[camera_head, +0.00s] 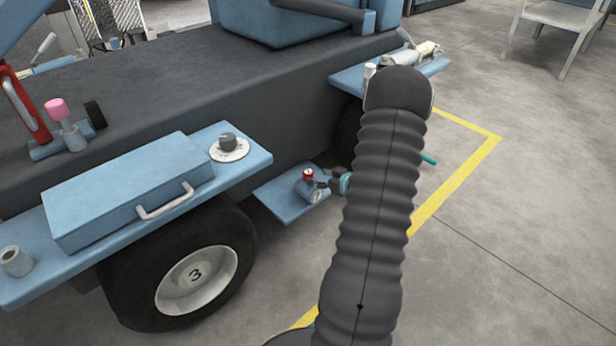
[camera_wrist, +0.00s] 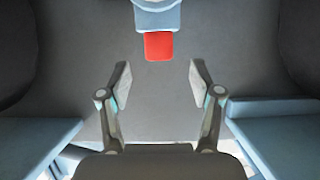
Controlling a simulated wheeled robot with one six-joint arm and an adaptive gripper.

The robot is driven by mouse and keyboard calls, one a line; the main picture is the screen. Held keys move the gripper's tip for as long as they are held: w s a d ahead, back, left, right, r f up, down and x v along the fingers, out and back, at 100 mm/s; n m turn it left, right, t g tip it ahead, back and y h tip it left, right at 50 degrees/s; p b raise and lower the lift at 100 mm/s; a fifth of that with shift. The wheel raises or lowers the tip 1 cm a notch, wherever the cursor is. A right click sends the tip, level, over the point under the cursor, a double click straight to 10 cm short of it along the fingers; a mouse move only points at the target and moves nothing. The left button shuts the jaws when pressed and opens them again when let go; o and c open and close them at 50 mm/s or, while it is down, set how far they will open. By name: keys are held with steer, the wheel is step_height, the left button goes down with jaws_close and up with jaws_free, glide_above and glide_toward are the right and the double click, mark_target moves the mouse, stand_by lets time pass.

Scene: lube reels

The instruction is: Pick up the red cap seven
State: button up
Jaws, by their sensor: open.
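A small red cap (camera_head: 308,174) sits on a grey-blue fitting (camera_head: 316,195) above the low blue step of the vehicle in the head view. In the wrist view the red cap (camera_wrist: 158,47) is at upper middle, attached to a pale blue fitting (camera_wrist: 157,18). My gripper (camera_wrist: 160,82) is open, its two fingers spread to the left and right. The cap lies beyond the fingertips, centred on the gap, with nothing between the fingers. In the head view my arm hides most of my gripper, which is just right of the cap. No number on the cap is readable.
The low blue step (camera_head: 275,197) carries the fitting, beside a wheel marked 3 (camera_head: 195,273). A blue toolbox (camera_head: 130,187) and a dial (camera_head: 229,146) are on the shelf above. A pink cap (camera_head: 55,108) is on the left. Open floor lies right.

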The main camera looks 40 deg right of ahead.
mark_target(312, 174)
steer(key=shift+b+x, duration=0.5)
steer(key=shift+x, duration=2.7)
steer(key=shift+d+r, duration=0.1)
steer(key=c, duration=0.9)
